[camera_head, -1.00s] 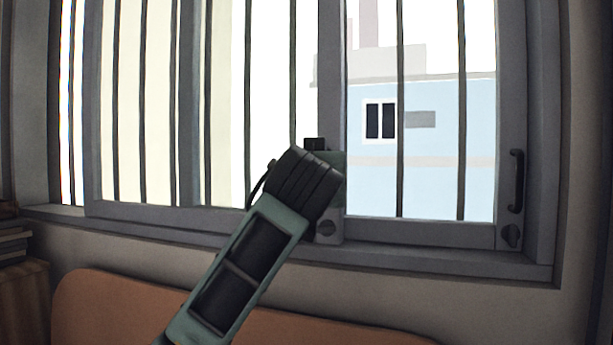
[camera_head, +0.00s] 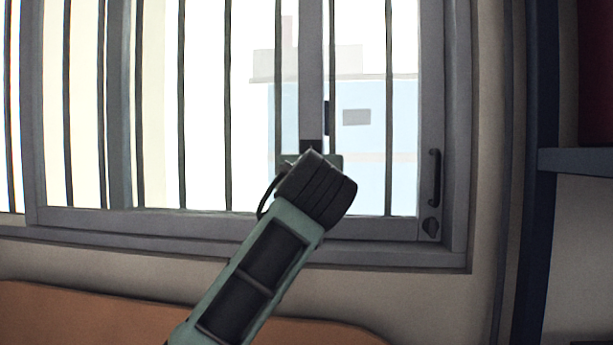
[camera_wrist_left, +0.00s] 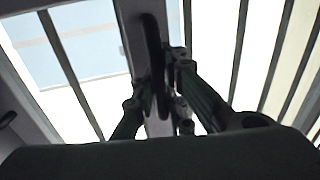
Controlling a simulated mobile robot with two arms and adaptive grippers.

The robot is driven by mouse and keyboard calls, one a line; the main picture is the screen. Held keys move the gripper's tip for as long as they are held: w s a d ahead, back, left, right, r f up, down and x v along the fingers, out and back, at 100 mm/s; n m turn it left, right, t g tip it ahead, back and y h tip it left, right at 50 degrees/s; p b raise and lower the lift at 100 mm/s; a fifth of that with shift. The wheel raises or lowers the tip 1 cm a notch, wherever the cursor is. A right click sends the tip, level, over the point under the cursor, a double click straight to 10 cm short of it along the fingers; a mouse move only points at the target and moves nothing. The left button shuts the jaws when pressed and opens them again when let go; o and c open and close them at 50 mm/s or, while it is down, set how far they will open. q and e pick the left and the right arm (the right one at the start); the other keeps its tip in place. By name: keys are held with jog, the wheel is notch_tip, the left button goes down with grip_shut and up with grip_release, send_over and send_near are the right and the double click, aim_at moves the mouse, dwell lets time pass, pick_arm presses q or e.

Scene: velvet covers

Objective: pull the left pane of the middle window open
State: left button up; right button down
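The window's left pane shows in the head view with a grey upright stile (camera_head: 312,60) at its right edge. My left gripper (camera_head: 308,158) is at the lower part of this stile, with my green arm coming up from the bottom. The wrist hides most of the fingers and the pane's handle there. In the left wrist view a dark upright handle (camera_wrist_left: 152,45) stands on the stile, and the fingers of my left gripper (camera_wrist_left: 160,92) close around its lower part. The exact contact is partly hidden. My right gripper is not in view.
Dark vertical bars (camera_head: 389,110) stand behind the window. An orange backrest (camera_head: 90,315) lies below the sill. A blue shelf (camera_head: 575,160) is at the right.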

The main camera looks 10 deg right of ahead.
pick_arm(q)
jog(key=o, duration=0.4)
jog(key=shift+s+a, duration=0.1)
jog(key=shift+a, duration=0.05)
jog(key=shift+c, duration=0.2)
jog(key=shift+o, duration=0.6)
jog(key=shift+a, duration=0.1)
jog(key=shift+s, duration=0.3)
jog(key=s+a, duration=0.1)
jog(key=s, duration=1)
jog(key=shift+s+a, duration=0.15)
jog(key=shift+a, duration=0.2)
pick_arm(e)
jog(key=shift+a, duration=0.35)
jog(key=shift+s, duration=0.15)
